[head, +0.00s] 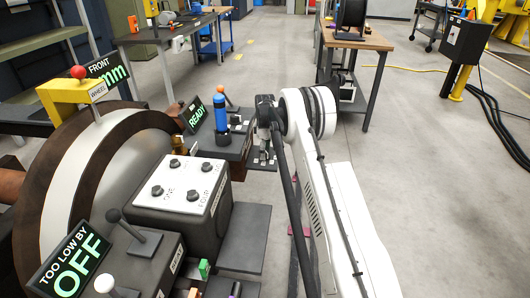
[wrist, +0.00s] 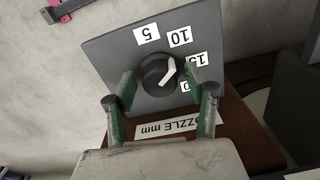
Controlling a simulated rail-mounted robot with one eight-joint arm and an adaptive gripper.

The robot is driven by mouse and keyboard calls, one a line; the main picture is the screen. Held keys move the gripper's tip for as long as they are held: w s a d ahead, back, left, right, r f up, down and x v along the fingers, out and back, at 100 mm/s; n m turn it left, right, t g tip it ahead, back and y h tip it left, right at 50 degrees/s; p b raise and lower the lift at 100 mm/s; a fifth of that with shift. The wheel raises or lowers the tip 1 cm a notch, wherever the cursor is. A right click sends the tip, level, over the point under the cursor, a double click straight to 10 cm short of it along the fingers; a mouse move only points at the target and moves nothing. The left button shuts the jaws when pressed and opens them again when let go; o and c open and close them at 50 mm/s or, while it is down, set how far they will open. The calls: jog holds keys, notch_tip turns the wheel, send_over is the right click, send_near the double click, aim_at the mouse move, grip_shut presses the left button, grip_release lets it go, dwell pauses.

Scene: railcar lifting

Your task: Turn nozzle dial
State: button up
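The nozzle dial (wrist: 158,74) is a round dark knob with a white pointer mark on a grey plate (wrist: 112,60). Its labels appear upside down in the wrist view: 5, 10, 15 and one partly hidden ending in 0. The pointer mark slants up and right, toward the area between 10 and 15. My gripper (wrist: 160,78) is open, with one green-padded finger on each side of the knob. I cannot tell whether the fingers touch it. A partly covered "NOZZLE mm" label (wrist: 178,128) lies below.
A box with several black knobs (head: 184,186), a blue cylinder (head: 221,113), a "READY" sign (head: 196,115) and a large wheel (head: 85,175) stand left of my arm. A "TOO LOW BY OFF" display (head: 70,265) is at lower left.

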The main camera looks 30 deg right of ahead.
jog(key=c, duration=1)
jog(key=shift+m, duration=0.4)
jog(key=m, duration=0.3)
jog(key=shift+m, duration=0.3)
jog(key=m, duration=0.4)
jog(key=shift+m, duration=0.3)
jog(key=o, duration=1.1)
